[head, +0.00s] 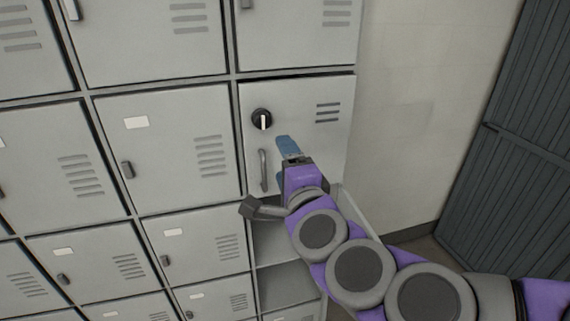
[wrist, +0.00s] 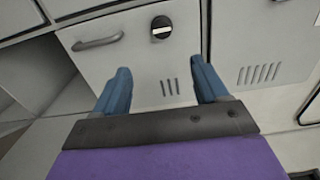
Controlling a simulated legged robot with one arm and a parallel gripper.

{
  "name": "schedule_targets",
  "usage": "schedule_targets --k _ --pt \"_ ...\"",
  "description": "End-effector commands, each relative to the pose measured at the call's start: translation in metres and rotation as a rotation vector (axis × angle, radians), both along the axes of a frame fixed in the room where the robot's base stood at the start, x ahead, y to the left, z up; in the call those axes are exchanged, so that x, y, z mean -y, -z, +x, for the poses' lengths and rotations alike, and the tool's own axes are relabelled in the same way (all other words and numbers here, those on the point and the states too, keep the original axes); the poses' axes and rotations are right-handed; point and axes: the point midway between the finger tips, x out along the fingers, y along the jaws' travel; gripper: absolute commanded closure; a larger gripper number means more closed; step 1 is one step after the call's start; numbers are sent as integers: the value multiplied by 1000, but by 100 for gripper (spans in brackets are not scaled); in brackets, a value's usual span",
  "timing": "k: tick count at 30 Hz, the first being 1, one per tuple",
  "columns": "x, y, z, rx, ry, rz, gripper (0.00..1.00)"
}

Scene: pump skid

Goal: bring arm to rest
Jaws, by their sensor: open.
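My gripper (wrist: 160,90) is open and empty, with its two blue fingers spread apart in the wrist view. In the head view my purple and grey arm reaches in from the lower right, and my gripper (head: 283,160) is in front of a grey locker door (head: 335,140). This door carries a round black knob (head: 262,119) with a white bar and a curved grey handle (head: 264,170). The knob (wrist: 161,27) and handle (wrist: 98,42) also show beyond the fingers in the wrist view. The fingers appear apart from both.
Several grey lockers (head: 167,140) fill the left side. An open compartment (head: 275,243) lies below the knobbed door, partly hidden by my arm. A pale wall (head: 400,120) stands to the right, then dark ribbed panels (head: 520,150). Some bare floor shows between them.

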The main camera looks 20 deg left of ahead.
Motion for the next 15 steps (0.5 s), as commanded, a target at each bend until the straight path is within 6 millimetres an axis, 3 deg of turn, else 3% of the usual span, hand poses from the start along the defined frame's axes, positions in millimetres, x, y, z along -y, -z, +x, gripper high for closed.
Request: schedule_targets --k 8,11,15 --pt "-3 12 -11 25 -80 -120 27" --pt "-3 31 -26 42 -169 -266 27" --pt "7 72 -49 31 -305 -507 27"
